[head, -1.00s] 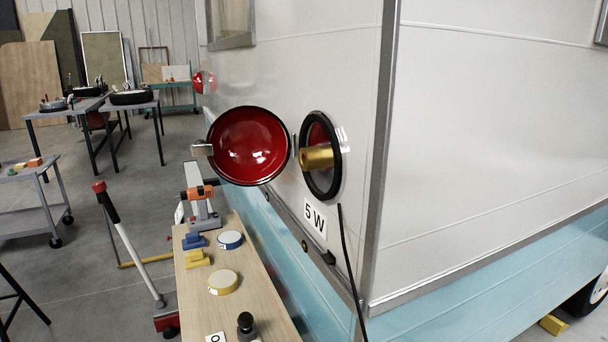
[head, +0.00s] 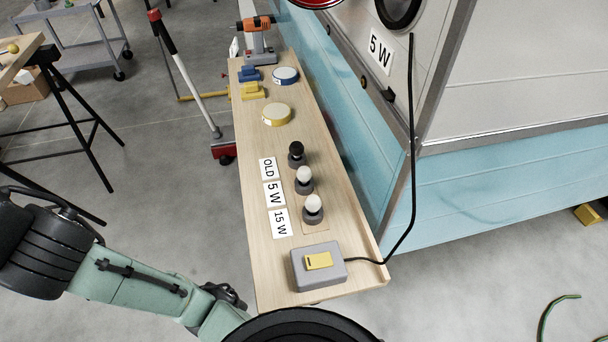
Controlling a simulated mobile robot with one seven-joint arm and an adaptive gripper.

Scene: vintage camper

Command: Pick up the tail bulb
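Three small bulbs stand upright in grey holders in a row on the wooden bench (head: 340,225). The farthest bulb (head: 296,148) is dark, beside a card reading OLD (head: 267,168). The middle bulb (head: 304,173) is white, beside a 5 W card (head: 273,193). The nearest bulb (head: 313,203) is white, beside a 15 W card (head: 279,222). A 5 W label (head: 381,48) is on the camper wall below the round lamp opening (head: 398,12). The red lens (head: 316,2) barely shows at the top edge. My arm is at lower left; my gripper is not visible.
A grey box with a yellow switch (head: 318,262) sits at the bench's near end, its black cable rising along the camper. Yellow (head: 277,114) and blue-rimmed (head: 286,75) rolls, clamps and an orange tool (head: 256,24) lie farther back. A red-handled jack (head: 186,75) stands left.

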